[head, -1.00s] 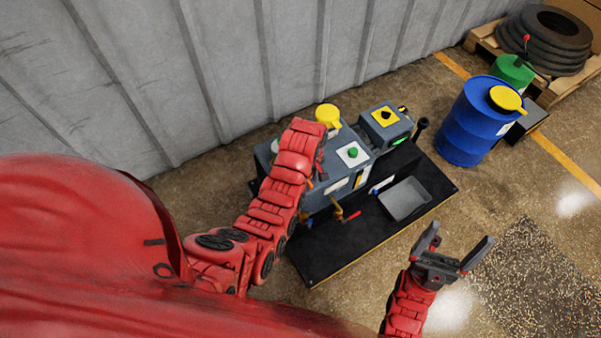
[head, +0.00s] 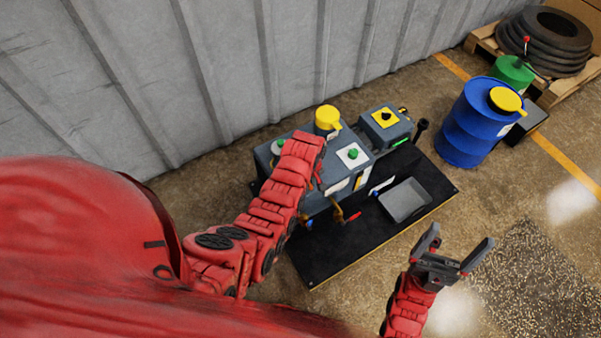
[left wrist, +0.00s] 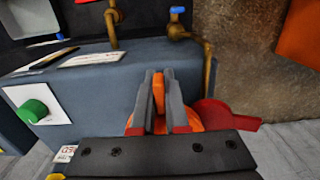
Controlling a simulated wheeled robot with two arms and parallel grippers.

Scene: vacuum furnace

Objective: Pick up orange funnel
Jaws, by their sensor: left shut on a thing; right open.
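The orange funnel (left wrist: 159,90) shows in the left wrist view as an orange piece between my left gripper's two grey fingers, with more orange behind and beside them. My left gripper (left wrist: 160,104) is shut on it, close to the grey-blue machine's side. The rest of the funnel is hidden by the fingers and gripper body. In the head view my left arm reaches over the machine (head: 335,205) and hides the funnel and most of that gripper. My right gripper (head: 447,258) is open and empty, over the floor to the right of the black base.
Brass taps (left wrist: 190,40) stick out of the machine near my left gripper. A red piece (left wrist: 225,113) lies just right of the fingers. A grey tray (head: 405,200) sits on the black base. A blue barrel (head: 470,125) stands at the right. Floor around my right gripper is clear.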

